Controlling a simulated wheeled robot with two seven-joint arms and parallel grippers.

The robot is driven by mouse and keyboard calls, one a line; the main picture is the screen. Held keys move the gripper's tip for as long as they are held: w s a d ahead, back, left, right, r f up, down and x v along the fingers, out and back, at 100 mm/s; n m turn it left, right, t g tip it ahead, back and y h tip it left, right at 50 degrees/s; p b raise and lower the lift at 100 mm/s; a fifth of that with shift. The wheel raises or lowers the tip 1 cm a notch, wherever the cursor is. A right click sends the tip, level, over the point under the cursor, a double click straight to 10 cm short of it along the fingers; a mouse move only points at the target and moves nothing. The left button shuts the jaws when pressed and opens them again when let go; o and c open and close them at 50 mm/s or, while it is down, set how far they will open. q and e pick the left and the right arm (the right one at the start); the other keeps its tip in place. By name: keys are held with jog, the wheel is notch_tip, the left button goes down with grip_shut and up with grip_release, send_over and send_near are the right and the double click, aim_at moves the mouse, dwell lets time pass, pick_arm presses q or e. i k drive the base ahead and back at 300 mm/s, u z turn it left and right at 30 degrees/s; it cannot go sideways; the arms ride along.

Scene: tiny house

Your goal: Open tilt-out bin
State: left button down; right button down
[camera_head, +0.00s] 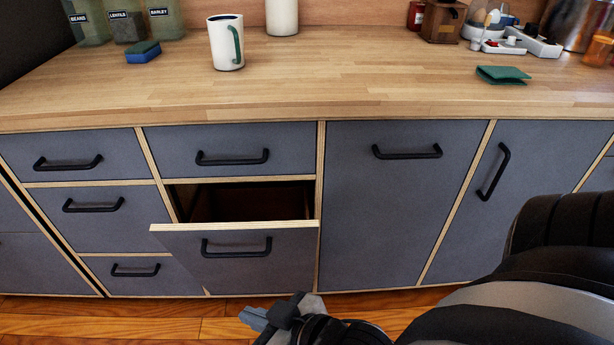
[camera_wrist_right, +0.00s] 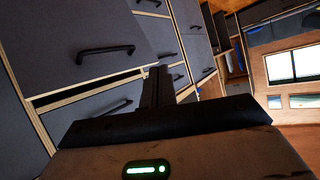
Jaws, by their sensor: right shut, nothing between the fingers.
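The tilt-out bin front (camera_head: 225,262) is a grey panel with pale wood edges, in the lower middle of the cabinet in the head view. Its top edge leans out from the cabinet and its bottom edge stays close in. A dark opening (camera_head: 250,203) shows behind it. Its black bar handle (camera_head: 237,247) is free. My right gripper (camera_head: 258,318) is below and in front of the panel, apart from the handle, shut and empty. In the right wrist view its closed fingers (camera_wrist_right: 157,88) point toward grey cabinet fronts. My left gripper is not in view.
Closed grey fronts surround the bin: a drawer (camera_head: 230,139) above, drawers to the left and a large panel (camera_head: 395,210) to the right. The wooden countertop (camera_head: 330,80) holds a white mug (camera_head: 224,45), a blue sponge (camera_head: 142,53) and a green cloth (camera_head: 503,74).

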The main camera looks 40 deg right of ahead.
aim_at(264, 240)
jog(key=u, duration=0.15)
jog(key=k, duration=0.6)
jog(key=z, duration=0.8)
jog(key=i, duration=0.85)
jog(key=z, duration=0.05)
